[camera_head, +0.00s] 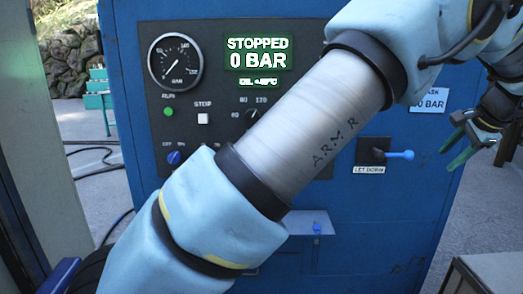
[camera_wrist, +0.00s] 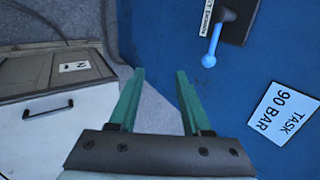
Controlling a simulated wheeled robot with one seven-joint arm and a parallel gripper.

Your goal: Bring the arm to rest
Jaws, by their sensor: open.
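My arm (camera_head: 318,125) stretches across the head view from the lower left to the upper right, in front of a blue machine cabinet (camera_head: 345,235). My gripper (camera_head: 462,150) is at the right edge of the cabinet in the head view. In the wrist view its two green fingers (camera_wrist: 158,103) stand apart with nothing between them. The gripper is open and empty, and it touches nothing that I can see.
The cabinet panel has a round gauge (camera_head: 175,63), a green display (camera_head: 259,53) reading STOPPED 0 BAR, and a blue LET DOWN lever (camera_head: 399,155). A task card (camera_wrist: 285,113) reads 90 BAR. A pale box (camera_wrist: 52,110) with a handle stands left in the wrist view.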

